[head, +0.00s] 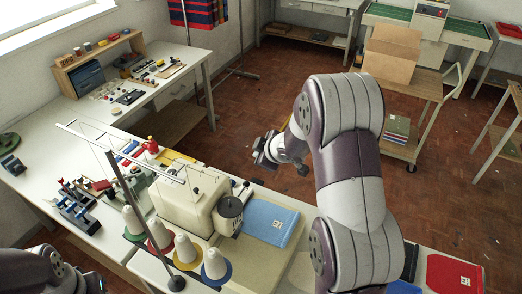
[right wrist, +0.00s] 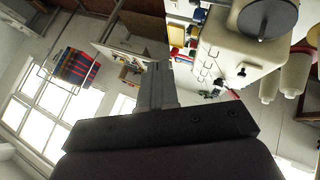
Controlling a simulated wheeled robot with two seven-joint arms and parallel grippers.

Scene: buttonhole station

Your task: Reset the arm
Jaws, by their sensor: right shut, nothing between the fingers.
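My right arm rises through the right middle of the head view. Its gripper (head: 264,152) is beyond the sewing machine (head: 190,198), apart from it, over the floor past the table edge. In the right wrist view my right gripper's fingers (right wrist: 158,88) are together with nothing between them. The sewing machine also shows there at the upper right (right wrist: 240,48). Part of my left arm shows at the bottom left of the head view; its gripper is outside the picture.
Thread cones (head: 187,250) stand before the machine. A cardboard box (head: 391,54) sits on a cart behind. Open floor (head: 255,110) lies beyond the table.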

